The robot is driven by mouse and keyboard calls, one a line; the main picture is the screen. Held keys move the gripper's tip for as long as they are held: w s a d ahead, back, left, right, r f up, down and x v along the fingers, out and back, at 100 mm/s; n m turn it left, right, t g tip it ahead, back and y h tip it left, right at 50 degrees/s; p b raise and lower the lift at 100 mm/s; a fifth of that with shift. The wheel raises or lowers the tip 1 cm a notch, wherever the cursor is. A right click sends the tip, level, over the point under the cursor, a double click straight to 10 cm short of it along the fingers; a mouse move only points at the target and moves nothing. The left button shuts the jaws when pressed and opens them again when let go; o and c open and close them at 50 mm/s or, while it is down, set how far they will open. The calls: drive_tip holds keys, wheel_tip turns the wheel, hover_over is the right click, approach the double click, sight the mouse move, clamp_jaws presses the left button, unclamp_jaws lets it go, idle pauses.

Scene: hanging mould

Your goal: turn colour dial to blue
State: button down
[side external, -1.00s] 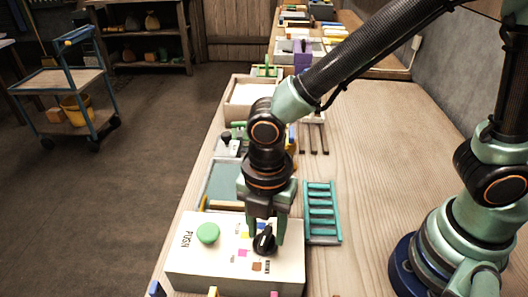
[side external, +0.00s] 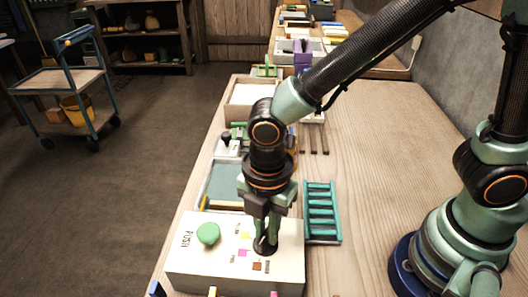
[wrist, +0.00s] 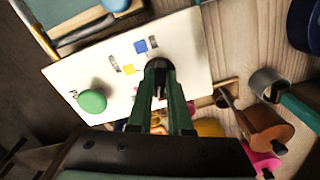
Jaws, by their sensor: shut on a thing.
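The black colour dial (side external: 262,246) sits on the right part of the white box (side external: 205,268), with coloured squares around it. My gripper (side external: 266,240) points down over the dial and is shut on it. In the wrist view my gripper (wrist: 166,95) has its fingers close together at the black dial (wrist: 158,66). A blue square (wrist: 140,46) and a yellow square (wrist: 128,70) show beside the dial there. The fingers hide part of the dial, so I cannot tell which colour its pointer faces.
A green push button (side external: 208,233) is on the left of the same box. A teal rack (side external: 321,212) stands right of the box, close to my gripper. A grey-green tray (side external: 228,185) lies behind the box. The wooden bench (side external: 365,150) is clear on the right.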

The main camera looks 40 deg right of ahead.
drive_tip(key=m, duration=0.7)
drive_tip(key=shift+s, duration=0.15)
drive_tip(key=m, duration=0.4)
drive_tip(key=shift+s, duration=0.1)
drive_tip(key=m, duration=0.3)
drive_tip(key=shift+a+m, duration=0.1)
drive_tip(key=shift+m, duration=0.2)
drive_tip(key=m, duration=0.3)
drive_tip(key=shift+s+m, duration=0.1)
drive_tip(key=shift+m, duration=0.2)
drive_tip(key=m, duration=0.3)
drive_tip(key=shift+a+m, duration=0.15)
drive_tip(key=shift+m, duration=0.15)
drive_tip(key=m, duration=0.6)
drive_tip(key=shift+a+r, duration=0.1)
drive_tip(key=shift+m, duration=0.3)
drive_tip(key=c, duration=0.8)
unclamp_jaws()
drive_tip(key=shift+c, duration=0.2)
